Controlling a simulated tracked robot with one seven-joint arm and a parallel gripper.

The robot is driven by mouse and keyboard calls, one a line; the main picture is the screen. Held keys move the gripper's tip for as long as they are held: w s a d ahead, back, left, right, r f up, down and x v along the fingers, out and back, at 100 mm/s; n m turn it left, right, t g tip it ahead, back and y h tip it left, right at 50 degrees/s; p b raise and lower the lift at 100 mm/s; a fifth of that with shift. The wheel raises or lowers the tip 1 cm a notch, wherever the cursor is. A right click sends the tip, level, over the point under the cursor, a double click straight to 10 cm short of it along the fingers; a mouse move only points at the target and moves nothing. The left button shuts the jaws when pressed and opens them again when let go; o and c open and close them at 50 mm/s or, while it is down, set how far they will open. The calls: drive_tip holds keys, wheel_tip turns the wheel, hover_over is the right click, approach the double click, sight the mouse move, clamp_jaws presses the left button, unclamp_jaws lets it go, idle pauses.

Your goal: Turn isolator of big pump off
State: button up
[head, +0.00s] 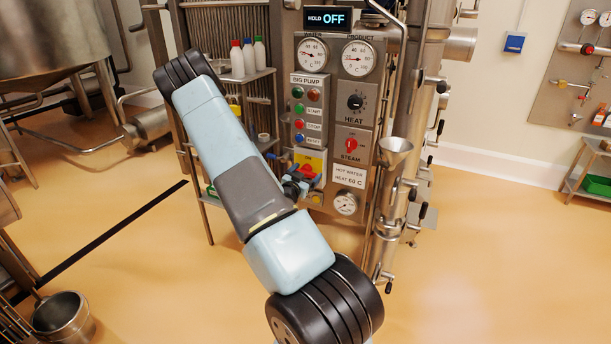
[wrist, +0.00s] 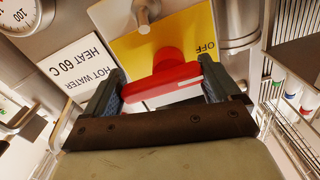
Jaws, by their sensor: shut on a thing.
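The big pump isolator is a red rotary handle (wrist: 165,78) on a yellow plate (wrist: 135,48), below the BIG PUMP buttons in the head view. A white mark shows on the handle, and an upside-down OFF label (wrist: 207,47) is on the plate. My gripper (wrist: 160,75) is shut on the red handle, one finger at each side of it in the wrist view. In the head view the red handle (head: 307,171) shows just above and right of my gripper (head: 295,185), which partly covers the plate.
The BIG PUMP button panel (head: 310,112) is above the isolator. A red STEAM switch (head: 351,145) and the HOT WATER HEAT 60 C label (head: 349,174) are to its right. A funnel and vertical pipe (head: 395,155) stand farther right. A bottle shelf (head: 248,76) is at the upper left.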

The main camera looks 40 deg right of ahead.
drive_tip(key=shift+r+n, duration=0.1)
drive_tip(key=shift+n, duration=1.2)
drive_tip(key=o, duration=0.8)
drive_tip(key=shift+r, duration=0.1)
drive_tip(key=shift+c, duration=0.2)
drive_tip(key=shift+a, duration=0.15)
drive_tip(key=v, duration=1.3)
drive_tip(key=shift+a, duration=0.25)
drive_tip(key=shift+s, duration=0.15)
